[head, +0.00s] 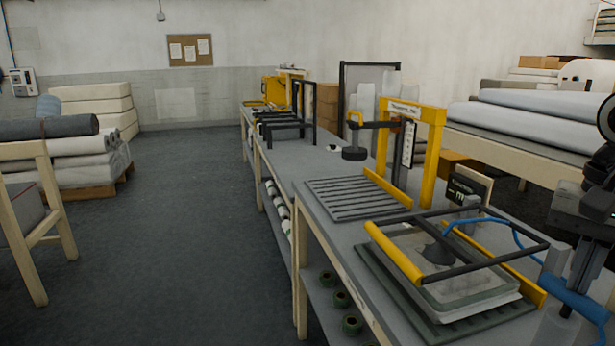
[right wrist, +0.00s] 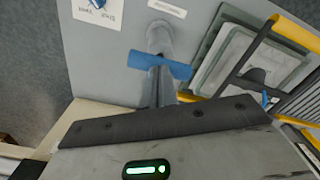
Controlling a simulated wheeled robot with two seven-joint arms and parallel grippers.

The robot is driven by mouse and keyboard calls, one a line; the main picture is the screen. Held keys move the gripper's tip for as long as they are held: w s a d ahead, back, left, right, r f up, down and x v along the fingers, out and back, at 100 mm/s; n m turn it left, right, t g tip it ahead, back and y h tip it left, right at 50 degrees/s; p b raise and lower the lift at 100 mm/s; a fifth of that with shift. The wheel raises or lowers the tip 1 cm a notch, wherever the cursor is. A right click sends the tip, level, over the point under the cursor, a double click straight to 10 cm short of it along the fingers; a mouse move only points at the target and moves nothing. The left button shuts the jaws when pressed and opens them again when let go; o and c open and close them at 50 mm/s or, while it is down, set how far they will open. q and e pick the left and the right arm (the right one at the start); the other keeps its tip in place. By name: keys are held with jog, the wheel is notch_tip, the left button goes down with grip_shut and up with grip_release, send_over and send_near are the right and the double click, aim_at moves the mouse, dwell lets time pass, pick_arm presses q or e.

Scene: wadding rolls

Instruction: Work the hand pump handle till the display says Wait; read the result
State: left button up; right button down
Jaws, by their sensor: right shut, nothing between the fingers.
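The hand pump's blue handle (head: 575,293) is at the lower right of the head view, partly cut by the frame edge. In the right wrist view the blue crossbar handle (right wrist: 142,60) sits on a grey pump body (right wrist: 160,36). My right gripper (head: 580,262) is shut and empty, close above the handle; I cannot tell whether it touches it. A small dark display (head: 463,190) stands behind the vacuum frame; its text is too small to read surely. My left gripper is not in view.
A black-and-yellow frame (head: 455,262) lies over a clear-covered tray, with a blue hose (head: 490,222) nearby. A yellow gantry (head: 434,150) and slatted plate (head: 355,195) stand farther along the bench. The floor (head: 190,240) at left is open.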

jog(key=shift+r+p, duration=1.9)
jog(key=shift+r, duration=0.4)
jog(key=shift+r+p, duration=0.5)
jog(key=shift+r, duration=0.15)
jog(key=shift+f, duration=0.15)
